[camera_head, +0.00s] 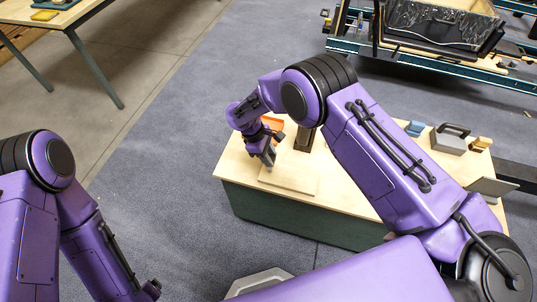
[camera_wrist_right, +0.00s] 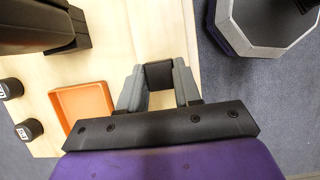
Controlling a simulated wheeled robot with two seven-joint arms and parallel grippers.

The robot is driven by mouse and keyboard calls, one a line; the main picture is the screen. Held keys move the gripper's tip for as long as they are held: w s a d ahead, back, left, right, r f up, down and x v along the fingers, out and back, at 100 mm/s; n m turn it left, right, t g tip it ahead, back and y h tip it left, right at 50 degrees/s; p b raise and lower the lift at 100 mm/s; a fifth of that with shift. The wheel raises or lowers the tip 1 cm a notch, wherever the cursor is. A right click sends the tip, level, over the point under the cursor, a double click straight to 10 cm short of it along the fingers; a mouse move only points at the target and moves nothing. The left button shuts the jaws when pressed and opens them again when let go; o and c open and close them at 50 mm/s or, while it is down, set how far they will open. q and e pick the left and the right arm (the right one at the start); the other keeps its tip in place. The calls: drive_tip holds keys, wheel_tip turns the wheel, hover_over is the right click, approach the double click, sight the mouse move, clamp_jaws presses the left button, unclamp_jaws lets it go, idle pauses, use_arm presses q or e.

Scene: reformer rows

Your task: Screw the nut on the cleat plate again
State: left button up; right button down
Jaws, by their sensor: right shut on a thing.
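My right gripper (camera_head: 267,160) is low over the near left part of the wooden-topped bench (camera_head: 235,167). In the right wrist view its grey fingers (camera_wrist_right: 159,88) are closed on a small dark, square-looking piece (camera_wrist_right: 158,75). I cannot tell whether this piece is the nut. A dark upright block (camera_head: 305,138) stands on the bench just right of the gripper; it seems to be the dark shape at the wrist view's upper left (camera_wrist_right: 60,28). I cannot make out the cleat plate for certain. My left arm is at the lower left, its gripper out of view.
An orange tray (camera_wrist_right: 82,105) and two black labelled cylinders (camera_wrist_right: 30,129) are on the bench. A pale board (camera_head: 290,178) lies at its front edge. A grey handled block (camera_head: 450,138) and small blue and tan pieces stand at the right. A reformer frame (camera_head: 430,58) is behind.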

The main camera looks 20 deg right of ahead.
drive_tip(key=shift+f+b, duration=2.3)
drive_tip(key=shift+f, duration=0.7)
drive_tip(key=c, duration=0.7)
unclamp_jaws()
drive_tip(key=s+d+r+p+v, duration=0.1)
drive_tip(key=p+v, duration=0.5)
drive_tip(key=v, duration=1.1)
drive_tip(key=shift+s+d, duration=0.2)
drive_tip(key=shift+d, duration=0.35)
